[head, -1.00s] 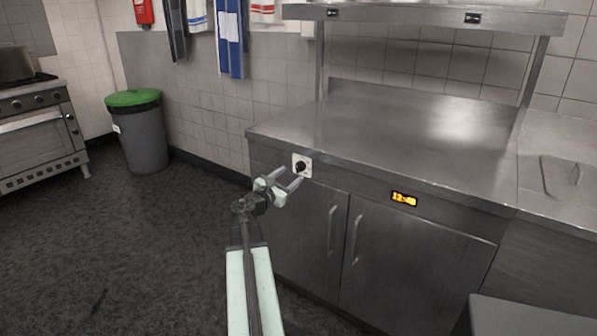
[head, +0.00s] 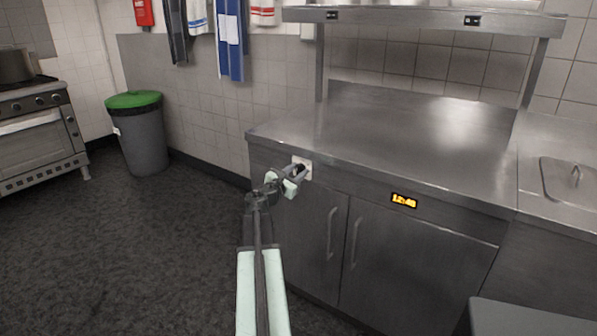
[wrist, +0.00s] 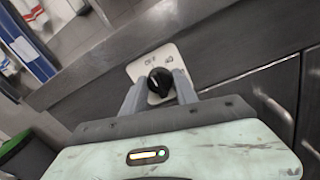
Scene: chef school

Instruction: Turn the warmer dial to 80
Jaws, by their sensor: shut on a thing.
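The warmer dial is a black round knob on a white plate (head: 307,168) at the left of the steel counter's front panel. In the wrist view the dial (wrist: 159,82) sits between my two fingers, with its plate (wrist: 150,66) behind it. The plate's visible marks seem to read "OFF" and "40"; other marks are hidden by my gripper. A light line on the knob points up and left of the knob's middle. My gripper (head: 297,173) is shut on the dial, and in the wrist view a finger (wrist: 184,88) lies along each side of it.
An orange lit display (head: 404,200) is on the counter's front panel, right of the dial. Cupboard doors with upright handles (head: 356,242) are below. A grey bin with a green lid (head: 133,99) stands left. The floor (head: 130,240) at left is clear.

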